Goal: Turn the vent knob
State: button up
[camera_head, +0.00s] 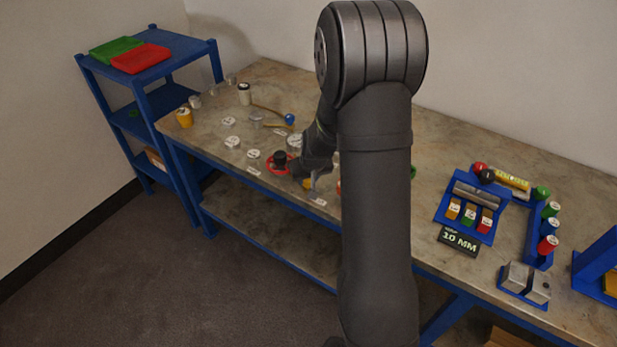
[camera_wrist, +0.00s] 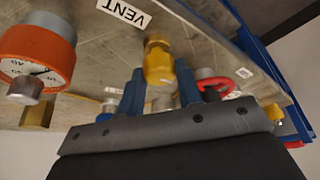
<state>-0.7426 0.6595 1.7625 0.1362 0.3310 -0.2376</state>
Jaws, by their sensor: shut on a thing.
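The yellow vent knob (camera_wrist: 158,64) stands by a white VENT label (camera_wrist: 124,12) in the wrist view. My gripper (camera_wrist: 161,85) has its two blue fingers on either side of it, with a silvery part also showing between them. The fingers are shut on the knob. In the head view my forearm and wrist cover most of the gripper. A bit of yellow (camera_head: 307,184) shows under the wrist, near a white label (camera_head: 318,201) at the bench's front edge.
An orange-rimmed gauge (camera_wrist: 38,58) stands close to the left of the fingers in the wrist view. A red handwheel (camera_head: 278,165) is close to my wrist. Several jars and caps stand further left; a blue rack (camera_head: 440,212) is at right.

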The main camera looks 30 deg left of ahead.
jog(key=shift+m, duration=0.5)
jog(key=o, duration=1)
jog(key=v, duration=1.7)
jog(key=shift+s+a+r, duration=0.15)
jog(key=shift+s+r, duration=0.05)
jog(key=shift+s, duration=0.05)
jog(key=x, duration=1.7)
jog(key=shift+w+f, duration=0.1)
jog(key=shift+w, duration=0.1)
